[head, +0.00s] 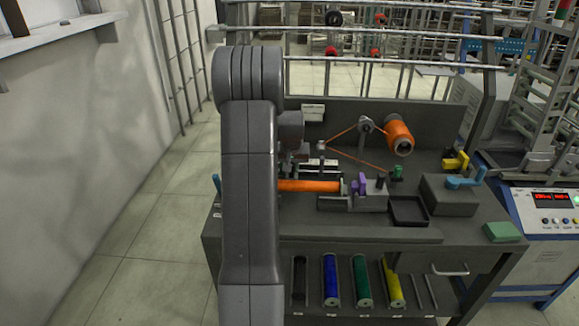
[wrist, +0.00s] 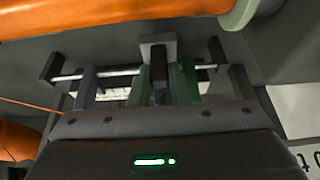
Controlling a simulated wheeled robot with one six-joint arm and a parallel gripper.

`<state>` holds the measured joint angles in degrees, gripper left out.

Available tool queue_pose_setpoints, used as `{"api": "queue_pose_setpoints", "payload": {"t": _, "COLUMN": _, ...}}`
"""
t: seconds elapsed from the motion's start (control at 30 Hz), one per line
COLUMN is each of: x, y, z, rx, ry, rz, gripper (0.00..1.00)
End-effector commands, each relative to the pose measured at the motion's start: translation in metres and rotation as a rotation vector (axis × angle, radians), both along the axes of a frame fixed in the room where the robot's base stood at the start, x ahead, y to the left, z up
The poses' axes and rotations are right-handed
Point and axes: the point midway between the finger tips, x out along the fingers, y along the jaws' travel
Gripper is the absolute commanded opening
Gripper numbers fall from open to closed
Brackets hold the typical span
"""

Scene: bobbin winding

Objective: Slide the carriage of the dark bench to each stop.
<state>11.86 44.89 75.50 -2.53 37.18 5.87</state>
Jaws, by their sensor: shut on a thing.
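The dark bench (head: 390,232) stands in front of me in the head view. In the wrist view, the carriage (wrist: 158,46) shows as a grey block with a dark upright handle, sitting on a thin silver rail (wrist: 124,72) between dark end posts. My gripper (wrist: 160,84) is shut on the handle, its green-padded fingers on both sides. The carriage is apart from both end posts, nearer the right one in that view. In the head view my arm hides most of the gripper and carriage. A wound orange bobbin (head: 310,186) lies close by.
An orange supply spool (head: 399,135) feeds thread over a pulley at the back. A black tray (head: 408,210) and grey block (head: 448,196) stand to the right. Several coloured bobbins, including a blue one (head: 331,281), fill the shelf below. Floor is free at left.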

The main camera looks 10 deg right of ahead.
Motion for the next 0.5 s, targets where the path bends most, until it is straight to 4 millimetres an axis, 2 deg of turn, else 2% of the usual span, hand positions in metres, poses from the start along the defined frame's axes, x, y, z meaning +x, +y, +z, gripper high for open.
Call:
{"api": "queue_pose_setpoints", "payload": {"t": 0.2, "x": -0.013, "y": -0.048, "z": 0.000, "rx": -0.002, "ry": 0.000, "rz": -0.006, "gripper": 0.00}}
{"api": "queue_pose_setpoints", "payload": {"t": 0.3, "x": -0.018, "y": -0.062, "z": 0.000, "rx": -0.001, "ry": 0.000, "rz": -0.005, "gripper": 0.00}}
{"api": "queue_pose_setpoints", "payload": {"t": 0.5, "x": -0.020, "y": -0.070, "z": 0.001, "rx": -0.002, "ry": 0.001, "rz": 0.000, "gripper": 0.00}}
